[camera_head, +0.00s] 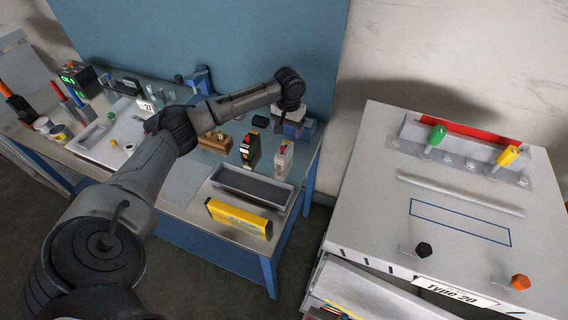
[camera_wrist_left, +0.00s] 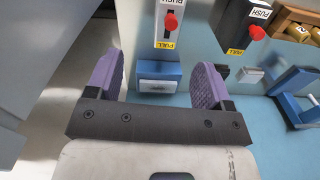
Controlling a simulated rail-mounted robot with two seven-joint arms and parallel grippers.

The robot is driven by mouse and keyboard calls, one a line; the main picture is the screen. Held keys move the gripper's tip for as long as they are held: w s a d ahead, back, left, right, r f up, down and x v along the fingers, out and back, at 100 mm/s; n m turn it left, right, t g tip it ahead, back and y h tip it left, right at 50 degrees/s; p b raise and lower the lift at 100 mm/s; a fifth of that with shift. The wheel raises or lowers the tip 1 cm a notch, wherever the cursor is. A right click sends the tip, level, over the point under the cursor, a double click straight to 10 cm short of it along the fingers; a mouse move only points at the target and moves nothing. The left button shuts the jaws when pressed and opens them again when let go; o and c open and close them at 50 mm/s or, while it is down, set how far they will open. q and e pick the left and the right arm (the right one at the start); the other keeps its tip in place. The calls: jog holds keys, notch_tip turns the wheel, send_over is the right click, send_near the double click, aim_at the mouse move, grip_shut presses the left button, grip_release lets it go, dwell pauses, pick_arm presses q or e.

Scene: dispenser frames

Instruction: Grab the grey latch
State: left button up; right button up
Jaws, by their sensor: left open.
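The grey latch (camera_head: 284,157) stands upright on the workbench with a red knob. In the left wrist view the grey latch (camera_wrist_left: 168,28) is ahead of the fingers, with PUSH and PULL labels. A similar black latch (camera_head: 250,150) stands to its left in the head view; it also shows in the wrist view (camera_wrist_left: 238,32). My left gripper (camera_head: 291,107) is over the back right of the bench. Its purple-padded fingers (camera_wrist_left: 157,75) are spread and empty, apart from the grey latch. The fingertips are hard to make out in the head view. My right gripper is out of view.
A blue block (camera_wrist_left: 158,76) lies below and between my left fingers. A dark tray (camera_head: 252,187) and a yellow case (camera_head: 239,218) are at the bench's front right. A wooden block (camera_head: 214,141) is left of the black latch. A white cabinet (camera_head: 440,220) stands right of the bench.

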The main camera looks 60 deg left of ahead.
aim_at(284, 148)
pick_arm(q)
jog(key=shift+n, duration=0.5)
jog(key=f, duration=0.4)
jog(key=a+f, duration=0.1)
jog(key=f, duration=0.3)
jog(key=a+f+b, duration=0.1)
jog(key=f, duration=0.3)
jog(key=shift+f, duration=0.3)
jog(key=shift+a, duration=0.1)
jog(key=shift+c, duration=0.4)
jog(key=c, duration=1.1)
jog(key=shift+r, duration=0.15)
